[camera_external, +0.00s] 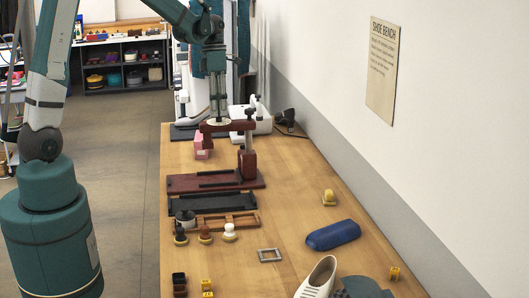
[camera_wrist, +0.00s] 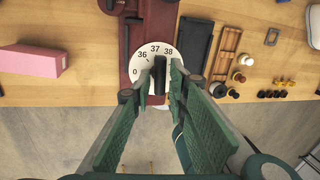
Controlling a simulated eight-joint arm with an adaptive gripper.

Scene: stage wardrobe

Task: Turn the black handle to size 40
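The white size dial (camera_wrist: 145,62) is on top of the dark red shoe device (camera_wrist: 153,22) in the wrist view. It shows 36, 37 and 38, and a partly hidden number ending in 0 at its left. The black handle (camera_wrist: 159,72) stands over the dial, its upper end near 37. My gripper (camera_wrist: 160,78) is open, one finger on each side of the handle, with small gaps showing. In the external view my gripper (camera_external: 218,104) points straight down over the dial (camera_external: 217,121). The handle is hidden there. The dial's lower part is covered by my fingers.
The device stands on a wooden bench (camera_external: 300,215). A pink block (camera_external: 202,142) is beside its far end. A black tray (camera_external: 212,203), a brown wooden frame (camera_external: 240,220) and small knobs lie nearer. A blue case (camera_external: 333,235) and a white shoe (camera_external: 317,279) are at front right.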

